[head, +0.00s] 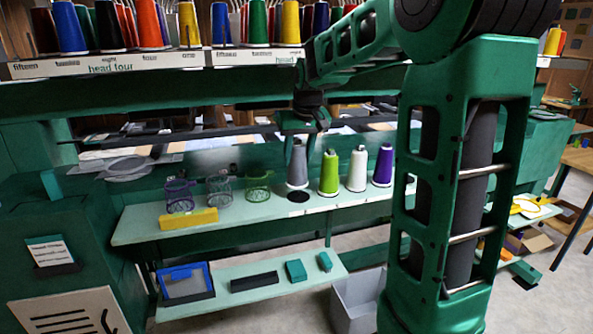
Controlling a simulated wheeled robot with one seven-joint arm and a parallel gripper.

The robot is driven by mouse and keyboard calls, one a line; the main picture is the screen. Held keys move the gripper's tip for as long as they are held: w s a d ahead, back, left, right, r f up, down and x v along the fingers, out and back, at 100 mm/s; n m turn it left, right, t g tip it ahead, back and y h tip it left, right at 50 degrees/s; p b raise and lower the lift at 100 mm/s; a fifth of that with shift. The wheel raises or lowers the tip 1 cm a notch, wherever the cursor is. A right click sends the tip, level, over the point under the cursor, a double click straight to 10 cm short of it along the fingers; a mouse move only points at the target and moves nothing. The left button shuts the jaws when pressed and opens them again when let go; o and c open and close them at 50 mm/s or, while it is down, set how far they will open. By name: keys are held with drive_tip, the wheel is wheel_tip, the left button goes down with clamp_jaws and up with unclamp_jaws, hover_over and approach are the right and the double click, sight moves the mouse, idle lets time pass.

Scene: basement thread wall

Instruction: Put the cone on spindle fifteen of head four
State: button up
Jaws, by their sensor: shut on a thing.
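My gripper (300,155) is shut on a grey cone (297,174) above the upper green shelf (250,215). A dark round patch (299,196) shows on the shelf just below the cone. The cone looks upright and slightly clear of the shelf. The head four label (110,68) is on the rail at upper left, with the number fifteen (25,66) at its left end. Several coloured cones stand along that rail, among them a blue cone (68,28). The place above fifteen is partly cut off by the picture edge, and I cannot tell its spindle clearly.
A lime green cone (329,174), a white cone (357,170) and a purple cone (383,166) stand right of the held cone. Wire baskets (219,190) and a yellow block (188,218) are to its left. A green beam (150,95) runs below the rail.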

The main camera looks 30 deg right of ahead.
sight(299, 168)
drive_tip(key=shift+d+f, duration=0.25)
drive_tip(key=shift+f, duration=1.9)
drive_tip(key=o, duration=1.2)
drive_tip(key=shift+f, duration=0.1)
drive_tip(key=v, duration=1.2)
drive_tip(key=s+a+f+m+g, duration=0.1)
drive_tip(key=s+f, duration=0.4)
drive_tip(key=s, duration=0.5)
drive_tip(key=s+a+f+m+g+y, duration=0.1)
drive_tip(key=s+f, duration=0.5)
drive_tip(key=s, duration=0.5)
drive_tip(key=s+a+f+m+g, duration=0.1)
drive_tip(key=s+f, duration=0.4)
drive_tip(key=s, duration=0.5)
drive_tip(key=shift+s+a+f+g, duration=0.4)
drive_tip(key=shift+g, duration=0.2)
